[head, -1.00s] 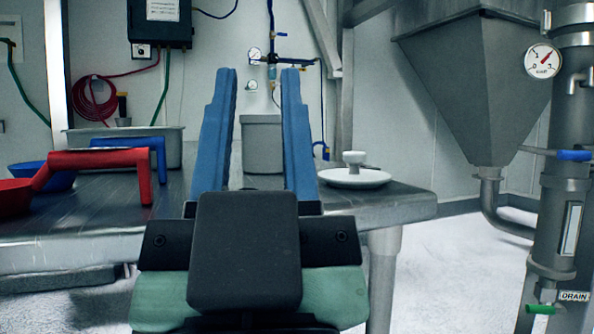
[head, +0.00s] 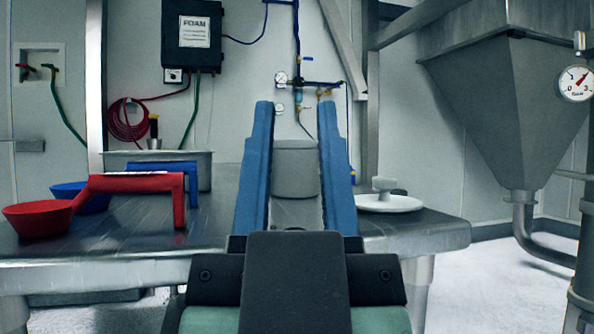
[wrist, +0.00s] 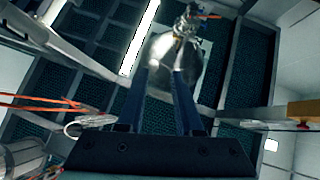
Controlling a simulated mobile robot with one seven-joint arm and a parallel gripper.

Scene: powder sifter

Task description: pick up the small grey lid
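A pale grey-white round lid (head: 388,203) with a knob on top lies on the steel table (head: 430,236), near its right end in the head view. My gripper (head: 296,106) is open and empty, its two blue fingers pointing up and away from me. The lid is to the right of the right finger, and the gap between them is small in the picture. The gripper also shows in the wrist view (wrist: 161,70), which looks up at the ceiling; no lid is seen there. A grey canister (head: 295,168) appears between the fingers, behind them.
A red scoop (head: 38,220) and a blue one behind it lie at the left of the table. A grey tub (head: 200,168) stands behind them. A steel hopper (head: 510,110) and pipework stand at the right.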

